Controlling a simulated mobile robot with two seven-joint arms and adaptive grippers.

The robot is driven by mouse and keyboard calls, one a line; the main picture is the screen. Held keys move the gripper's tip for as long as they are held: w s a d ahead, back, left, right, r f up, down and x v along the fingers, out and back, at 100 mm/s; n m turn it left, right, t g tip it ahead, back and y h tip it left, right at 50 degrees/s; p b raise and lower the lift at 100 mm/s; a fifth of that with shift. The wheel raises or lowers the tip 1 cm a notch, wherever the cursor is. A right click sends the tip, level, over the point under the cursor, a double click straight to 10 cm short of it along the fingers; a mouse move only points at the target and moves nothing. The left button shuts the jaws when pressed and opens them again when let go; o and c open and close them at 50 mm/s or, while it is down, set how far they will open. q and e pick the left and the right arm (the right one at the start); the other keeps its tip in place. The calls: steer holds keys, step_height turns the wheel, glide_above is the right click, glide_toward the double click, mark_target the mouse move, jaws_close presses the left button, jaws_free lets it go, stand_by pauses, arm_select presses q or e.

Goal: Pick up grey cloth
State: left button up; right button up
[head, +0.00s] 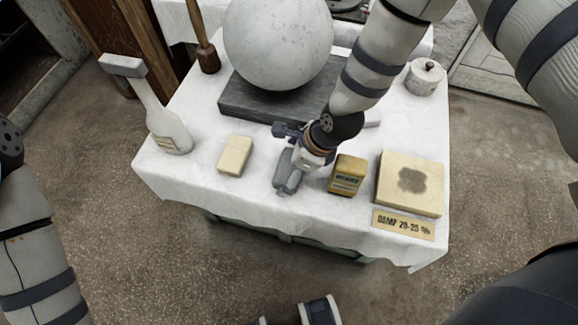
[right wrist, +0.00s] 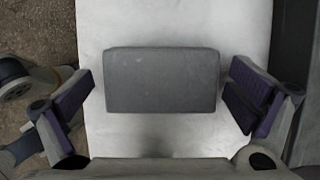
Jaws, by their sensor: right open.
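The grey cloth (right wrist: 162,82) shows in the right wrist view as a dark grey rectangular block lying on the white-covered table. My right gripper (head: 287,160) points down over the front middle of the table in the head view. In the right wrist view its fingers (right wrist: 162,80) are spread wide, one on each side of the grey cloth, with a gap at both sides. Nothing is held. In the head view the gripper covers most of the cloth, and I cannot tell its outline from the fingers. My left gripper is not in view.
Left of the gripper lies a cream block (head: 235,155); right of it are a yellow meter (head: 347,174) and a stained slab (head: 409,183). Behind, a plaster sphere (head: 278,40) rests on a dark plinth (head: 255,103).

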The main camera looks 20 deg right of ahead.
mark_target(290, 167)
steer(key=shift+r, duration=0.1)
steer(key=c, duration=1.1)
step_height(290, 167, up, 10)
steer(key=shift+w+f+p, duration=0.15)
steer(key=shift+f+p, duration=0.05)
steer(key=shift+p, duration=0.7)
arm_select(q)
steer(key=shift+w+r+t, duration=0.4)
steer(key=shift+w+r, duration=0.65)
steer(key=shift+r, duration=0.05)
arm_select(e)
steer(key=shift+r, duration=0.2)
steer(key=shift+o, duration=1.3)
steer(key=shift+c, duration=0.5)
